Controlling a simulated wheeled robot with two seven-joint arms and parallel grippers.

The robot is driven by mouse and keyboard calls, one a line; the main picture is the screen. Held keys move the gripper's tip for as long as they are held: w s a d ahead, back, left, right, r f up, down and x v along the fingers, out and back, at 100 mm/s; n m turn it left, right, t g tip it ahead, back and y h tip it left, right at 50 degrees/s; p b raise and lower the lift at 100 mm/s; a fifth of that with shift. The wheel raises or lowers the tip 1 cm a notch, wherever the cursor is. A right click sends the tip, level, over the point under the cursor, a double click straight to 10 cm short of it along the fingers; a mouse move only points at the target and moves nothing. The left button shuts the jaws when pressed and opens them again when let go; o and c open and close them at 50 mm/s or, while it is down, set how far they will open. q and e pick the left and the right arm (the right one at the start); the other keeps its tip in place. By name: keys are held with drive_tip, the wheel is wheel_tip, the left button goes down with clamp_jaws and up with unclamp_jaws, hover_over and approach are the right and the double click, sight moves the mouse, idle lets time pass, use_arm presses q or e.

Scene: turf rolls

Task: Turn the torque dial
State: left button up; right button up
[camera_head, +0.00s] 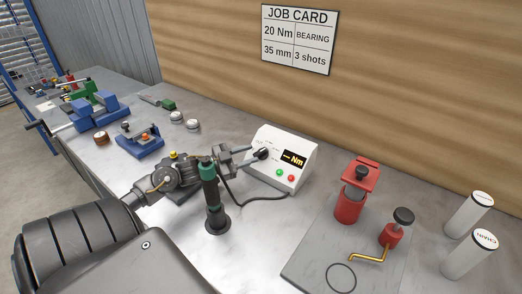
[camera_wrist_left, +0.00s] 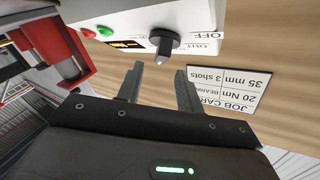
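The torque dial (camera_head: 262,153) is a black knob on the sloped front of a white controller box (camera_head: 297,150). The box has an orange "Nm" display whose number reads as dashes. My left gripper (camera_head: 250,154) points at the dial from the left and looks very close to it. In the left wrist view, the dial (camera_wrist_left: 163,42) with its grey pointer lies just ahead of the gap between the open fingers (camera_wrist_left: 160,68). The fingers show no contact with it. The box face there reads "OFF" and "OUT". My right gripper is not in view.
A green and black tool (camera_head: 209,190) stands upright in front of my left wrist, with a cable running to the box. Red fixtures (camera_head: 350,207) stand on a plate at right, beside two white cylinders (camera_head: 470,252). A job card (camera_head: 298,38) reading 20 Nm hangs on the wall.

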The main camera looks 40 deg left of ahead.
sight(261, 151)
use_arm(q)
drive_tip(key=shift+p+x, duration=0.6)
drive_tip(key=shift+x, duration=2.2)
drive_tip(key=shift+c, duration=0.2)
clamp_jaws()
